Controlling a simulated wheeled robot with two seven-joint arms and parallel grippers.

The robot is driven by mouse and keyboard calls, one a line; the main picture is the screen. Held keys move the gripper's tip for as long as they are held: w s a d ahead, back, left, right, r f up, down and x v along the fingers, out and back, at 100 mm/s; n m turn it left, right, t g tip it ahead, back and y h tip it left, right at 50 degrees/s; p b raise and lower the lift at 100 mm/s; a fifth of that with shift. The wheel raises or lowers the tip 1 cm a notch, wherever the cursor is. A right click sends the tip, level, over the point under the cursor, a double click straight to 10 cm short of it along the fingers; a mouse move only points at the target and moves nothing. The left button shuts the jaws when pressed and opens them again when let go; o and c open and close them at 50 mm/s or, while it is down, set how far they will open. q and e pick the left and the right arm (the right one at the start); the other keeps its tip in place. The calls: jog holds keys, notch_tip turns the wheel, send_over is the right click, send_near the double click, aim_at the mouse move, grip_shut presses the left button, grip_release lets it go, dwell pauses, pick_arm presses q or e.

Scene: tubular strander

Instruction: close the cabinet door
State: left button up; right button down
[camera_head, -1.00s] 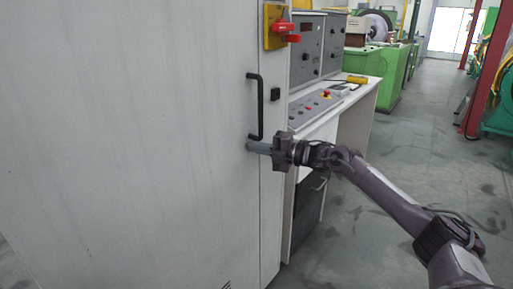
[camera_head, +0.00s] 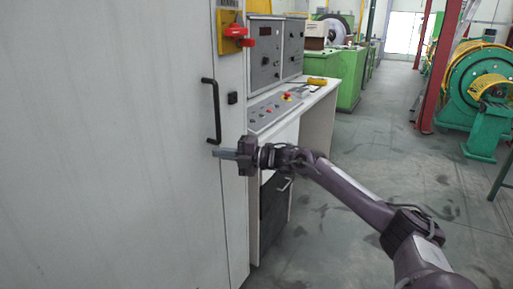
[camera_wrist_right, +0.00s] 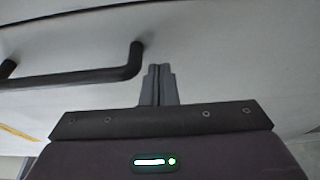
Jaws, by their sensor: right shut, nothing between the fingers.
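The cabinet door (camera_head: 105,150) is a large pale grey panel filling the left of the head view. It looks flush with the narrow cabinet side strip (camera_head: 233,170), with a thin seam between them. Its black bar handle (camera_head: 214,112) stands upright near the right edge; it also shows in the right wrist view (camera_wrist_right: 75,78). My right gripper (camera_head: 216,153) is shut and empty, its fingertips at the door face just below the handle's lower end. In the right wrist view its closed fingers (camera_wrist_right: 158,85) point at the pale panel beside the handle. Whether they touch is unclear. My left gripper is out of view.
A red and yellow switch (camera_head: 233,33) sits on the cabinet above a small black latch (camera_head: 232,98). A control desk (camera_head: 290,110) with buttons stands right of the cabinet. Green machines (camera_head: 340,72) stand behind. The grey floor (camera_head: 370,190) at right is mostly open.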

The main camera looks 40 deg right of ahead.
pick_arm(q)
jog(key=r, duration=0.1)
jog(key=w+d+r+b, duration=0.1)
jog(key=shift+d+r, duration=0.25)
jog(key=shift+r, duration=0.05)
pick_arm(e)
jog(key=d, duration=1)
jog(key=shift+s+d, duration=0.3)
jog(key=shift+s, duration=0.15)
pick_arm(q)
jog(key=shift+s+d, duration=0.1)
pick_arm(e)
jog(key=shift+f, duration=0.15)
